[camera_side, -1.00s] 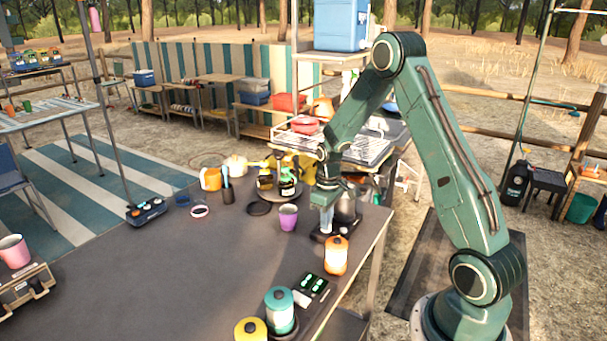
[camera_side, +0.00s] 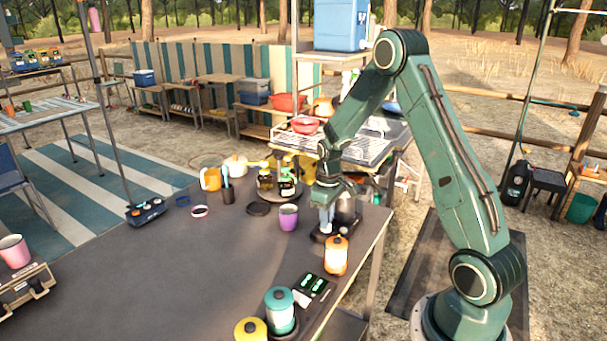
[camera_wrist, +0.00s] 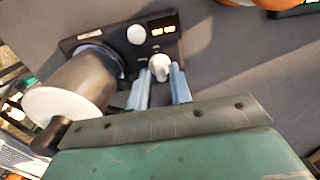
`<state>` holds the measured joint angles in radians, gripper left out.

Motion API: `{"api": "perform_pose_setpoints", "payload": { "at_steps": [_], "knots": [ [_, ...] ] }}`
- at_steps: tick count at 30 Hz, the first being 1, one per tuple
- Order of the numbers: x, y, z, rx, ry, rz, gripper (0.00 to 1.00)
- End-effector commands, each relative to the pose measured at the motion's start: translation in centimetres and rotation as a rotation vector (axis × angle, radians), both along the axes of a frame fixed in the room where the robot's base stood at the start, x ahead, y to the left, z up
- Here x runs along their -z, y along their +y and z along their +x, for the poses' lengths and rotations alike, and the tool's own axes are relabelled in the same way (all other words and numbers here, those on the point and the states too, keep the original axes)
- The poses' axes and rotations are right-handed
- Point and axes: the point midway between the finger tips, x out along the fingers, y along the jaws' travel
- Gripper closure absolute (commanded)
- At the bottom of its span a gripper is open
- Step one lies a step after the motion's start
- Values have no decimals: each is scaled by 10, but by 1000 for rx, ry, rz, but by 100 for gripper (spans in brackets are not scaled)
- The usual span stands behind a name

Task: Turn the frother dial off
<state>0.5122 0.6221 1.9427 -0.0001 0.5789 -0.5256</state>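The frother is a dark base (camera_wrist: 120,36) with a metal jug (camera_wrist: 80,88) standing on it. Its panel has a round white button (camera_wrist: 137,34), a lit yellow display (camera_wrist: 163,30) and a white dial (camera_wrist: 160,66). In the wrist view my gripper (camera_wrist: 160,78) has its two fingers on either side of the dial, with small gaps seeming to show beside it. I cannot tell whether they touch it. In the side view my gripper (camera_side: 327,228) points down at the frother base (camera_side: 322,238), beside the jug (camera_side: 346,210); the dial is hidden there.
An orange canister (camera_side: 336,256) stands close in front of the frother. A purple cup (camera_side: 288,218) stands to its left. A scale with green digits (camera_side: 312,284) and a teal canister (camera_side: 280,308) are nearer the front. The table's left middle (camera_side: 170,270) is clear.

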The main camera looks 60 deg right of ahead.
Motion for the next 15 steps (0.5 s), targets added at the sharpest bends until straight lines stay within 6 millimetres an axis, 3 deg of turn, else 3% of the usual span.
{"api": "perform_pose_setpoints", "payload": {
  "at_steps": [8,15],
  "knots": [
    [-33,-1,1,0,-5,-3,79],
    [-75,0,1,0,-5,-3,79]
  ]
}}
